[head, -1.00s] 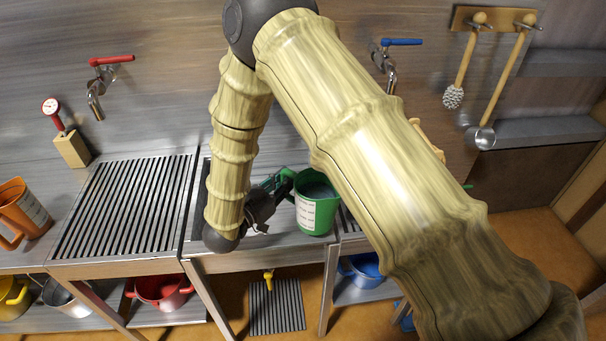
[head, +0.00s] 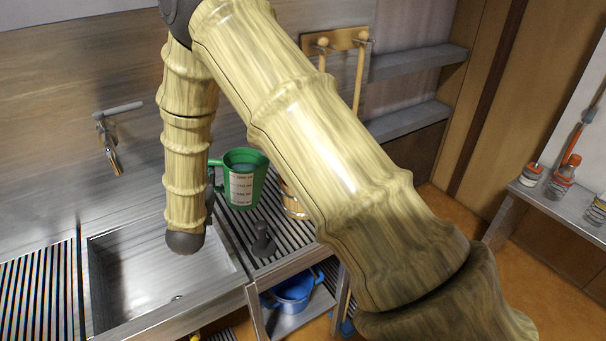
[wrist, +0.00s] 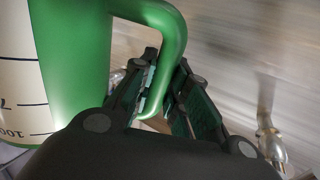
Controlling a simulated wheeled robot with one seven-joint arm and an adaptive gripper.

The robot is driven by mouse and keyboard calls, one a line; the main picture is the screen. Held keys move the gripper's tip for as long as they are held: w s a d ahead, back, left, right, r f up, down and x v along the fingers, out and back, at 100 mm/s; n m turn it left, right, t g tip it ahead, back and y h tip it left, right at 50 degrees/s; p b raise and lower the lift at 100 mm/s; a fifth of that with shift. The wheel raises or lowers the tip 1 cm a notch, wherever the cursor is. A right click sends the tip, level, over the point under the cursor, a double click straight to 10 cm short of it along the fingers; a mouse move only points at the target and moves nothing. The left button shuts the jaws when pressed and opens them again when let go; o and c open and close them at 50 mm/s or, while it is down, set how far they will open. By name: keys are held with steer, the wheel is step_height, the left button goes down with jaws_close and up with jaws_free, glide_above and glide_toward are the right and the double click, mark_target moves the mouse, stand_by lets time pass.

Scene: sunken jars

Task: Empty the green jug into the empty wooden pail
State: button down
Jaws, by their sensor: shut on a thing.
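The green jug (head: 243,192), with a white measuring scale on its side, is upright in the head view, with a greyish surface inside that looks like liquid. It seems to be held above the right slatted drainer. My gripper (wrist: 158,105) is shut on the jug's handle in the wrist view, where the jug's wall (wrist: 75,60) fills the left side. In the head view my gripper is mostly hidden behind my arm. The wooden pail (head: 292,202) stands on the drainer just right of the jug. My arm covers part of it, and I cannot see its inside.
A metal sink basin (head: 150,285) lies left of the drainer (head: 235,225). A dark knobbed object (head: 262,242) stands on the drainer in front of the jug. A tap (head: 108,145) is on the back wall. A blue pot (head: 293,290) sits on the shelf below.

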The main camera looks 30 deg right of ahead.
steer(key=shift+w+d+n+y, duration=0.5)
steer(key=shift+w+d+y, duration=0.4)
steer(key=shift+d, duration=1.3)
step_height(320, 180, up, 12)
steer(key=s+d+m+t, duration=0.1)
steer(key=d+m, duration=0.1)
steer(key=m, duration=0.6)
steer(key=shift+r+p, duration=0.15)
steer(key=shift+p, duration=0.3)
steer(key=s+d+r+m+b, duration=0.1)
steer(key=d+r+m, duration=0.2)
steer(key=r, duration=0.1)
steer(key=shift+s+d+r+m+b, duration=0.25)
steer(key=shift+d+r+m+b, duration=0.05)
steer(key=shift+d+m, duration=0.1)
